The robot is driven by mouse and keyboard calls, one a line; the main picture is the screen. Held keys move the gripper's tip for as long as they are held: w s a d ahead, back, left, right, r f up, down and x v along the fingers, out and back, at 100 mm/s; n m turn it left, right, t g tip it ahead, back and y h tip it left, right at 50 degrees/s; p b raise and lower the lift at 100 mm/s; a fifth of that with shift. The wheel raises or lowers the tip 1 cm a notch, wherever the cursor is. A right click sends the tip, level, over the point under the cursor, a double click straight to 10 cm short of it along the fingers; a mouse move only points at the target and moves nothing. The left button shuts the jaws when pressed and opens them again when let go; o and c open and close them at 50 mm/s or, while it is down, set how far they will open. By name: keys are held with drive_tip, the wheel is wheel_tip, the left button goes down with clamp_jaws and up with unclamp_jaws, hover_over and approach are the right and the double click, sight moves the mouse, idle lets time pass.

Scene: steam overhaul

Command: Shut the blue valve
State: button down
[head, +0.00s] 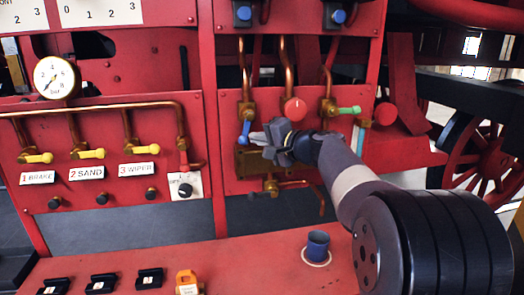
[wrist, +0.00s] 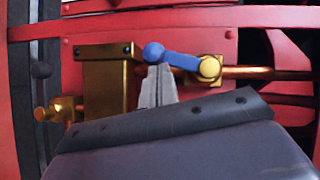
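The blue valve's handle (head: 244,133) hangs down from its brass body (head: 247,111) on a copper pipe, tilted slightly left. In the wrist view the blue lever (wrist: 178,60) runs from the brass pivot (wrist: 209,67) leftward to a rounded end, roughly along the pipe. My gripper (head: 256,137) is just right of the handle's lower end in the head view. In the wrist view my gripper's fingers (wrist: 157,85) look pressed together, with their tips right at the lever's rounded end. I see nothing between them. Whether they touch the lever is unclear.
A green-handled valve (head: 346,110) and red knobs (head: 295,108) sit to the right. Yellow-handled valves (head: 90,153) line the left panel. A brass block (wrist: 108,80) lies beside the lever's end.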

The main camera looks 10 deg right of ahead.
drive_tip(key=a+m+t+b, duration=0.1)
drive_tip(key=m+b, duration=0.1)
drive_tip(key=b, duration=0.2)
drive_tip(key=a+f+m+t+y+b, duration=0.1)
drive_tip(key=m+b, duration=0.1)
drive_tip(key=b, duration=0.3)
drive_tip(key=shift+a+f+y, duration=0.1)
drive_tip(key=shift+a+y, duration=0.15)
drive_tip(key=shift+y, duration=0.05)
drive_tip(key=a+r+m+t+b, duration=0.1)
drive_tip(key=m+t+b, duration=0.1)
drive_tip(key=m+b, duration=0.1)
drive_tip(key=a+r+m+t+h+b, duration=0.1)
drive_tip(key=m+b, duration=0.2)
drive_tip(key=b, duration=0.2)
drive_tip(key=a+r+m+t+b, duration=0.1)
drive_tip(key=m+t+b, duration=0.1)
drive_tip(key=m+b, duration=0.1)
drive_tip(key=shift+a+m+t+h+b, duration=0.3)
drive_tip(key=shift+a+m+b, duration=0.1)
drive_tip(key=shift+b, duration=0.5)
drive_tip(key=shift+r, duration=0.2)
drive_tip(key=shift+f, duration=0.1)
